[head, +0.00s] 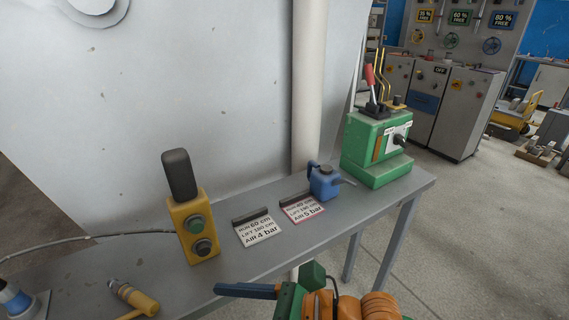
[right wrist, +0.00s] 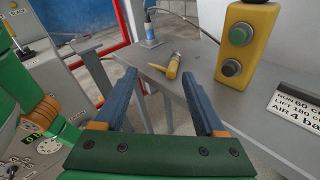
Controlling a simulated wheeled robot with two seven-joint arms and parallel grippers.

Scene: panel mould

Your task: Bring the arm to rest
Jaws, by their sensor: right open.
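My right gripper (head: 218,289) comes in at the bottom of the head view, at the near edge of the grey bench (head: 330,225). Its blue fingers point left and its green and orange arm is at the lower right. In the right wrist view my right gripper (right wrist: 158,72) has its two blue fingers spread wide apart with nothing between them. It is beside the bench edge and apart from the things on it. My left gripper does not show.
On the bench are a yellow button box (head: 197,232), a yellow-handled tool (head: 133,298), two sign cards (head: 258,231) (head: 302,208), a blue can (head: 323,183) and a green lever unit (head: 375,150). A blue-and-white cone (right wrist: 150,36) stands at the bench's end. Open floor (head: 460,220) lies right.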

